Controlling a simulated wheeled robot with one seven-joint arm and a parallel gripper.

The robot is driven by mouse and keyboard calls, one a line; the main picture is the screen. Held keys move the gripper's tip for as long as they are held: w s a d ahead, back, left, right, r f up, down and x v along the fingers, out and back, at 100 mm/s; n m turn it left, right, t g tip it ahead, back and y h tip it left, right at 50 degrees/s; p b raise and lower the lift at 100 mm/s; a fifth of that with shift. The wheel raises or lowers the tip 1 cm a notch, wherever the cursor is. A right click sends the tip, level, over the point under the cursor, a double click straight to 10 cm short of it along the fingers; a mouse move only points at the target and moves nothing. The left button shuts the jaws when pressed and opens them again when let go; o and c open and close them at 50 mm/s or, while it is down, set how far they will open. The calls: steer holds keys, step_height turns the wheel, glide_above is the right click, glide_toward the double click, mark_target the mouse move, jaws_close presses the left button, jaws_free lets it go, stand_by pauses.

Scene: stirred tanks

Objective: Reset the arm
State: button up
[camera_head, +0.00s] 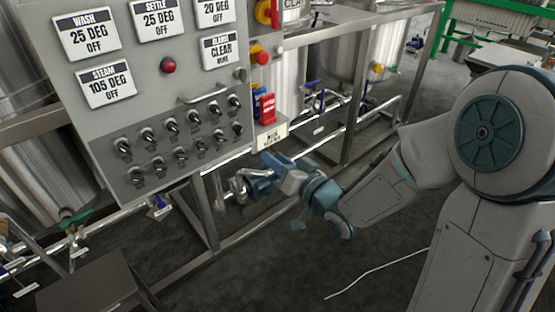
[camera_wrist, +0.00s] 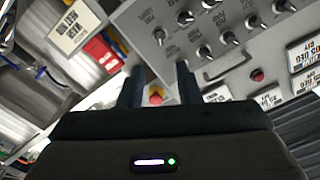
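My gripper (camera_head: 238,187) is at the end of my arm, low and just right of the grey control panel (camera_head: 92,46), near the metal frame under it. In the wrist view my gripper (camera_wrist: 159,68) points up toward the panel. Its two dark fingers stand apart, with nothing seen between them but the background. A red and yellow knob shows beyond the gap. The fingertips look clear of the panel and its knobs.
The panel carries several black knobs (camera_head: 172,127), a red button (camera_head: 168,65), a handle (camera_head: 204,93) and labels. Red tags (camera_head: 267,108) hang at its right edge. Steel tanks (camera_head: 352,50), pipes and frame posts (camera_head: 208,212) stand behind. Dark floor (camera_head: 270,265) is open below my arm.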

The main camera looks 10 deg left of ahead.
steer(key=shift+w+r, duration=0.1)
stand_by(0.3)
steer(key=d+r+m+g+h+p, duration=0.1)
steer(key=d+r+h+p, duration=0.25)
steer(key=d+h, duration=0.35)
steer(key=d+r+m+g+h+p, duration=0.15)
steer(key=d+h+p, duration=0.35)
steer(key=d, duration=0.5)
steer(key=s+d+r+g+h+p, duration=0.1)
steer(key=s+d+r+g+p, duration=0.2)
steer(key=s, duration=0.6)
steer(key=s+d+r+m+g+p, duration=0.1)
steer(key=s+d+r+g+p, duration=0.2)
steer(key=s, duration=0.6)
step_height(320, 180, up, 2)
steer(key=shift+d+r+h, duration=0.15)
steer(key=shift+d+h, duration=0.25)
steer(key=shift+s+m, duration=0.1)
steer(key=shift+m, duration=0.15)
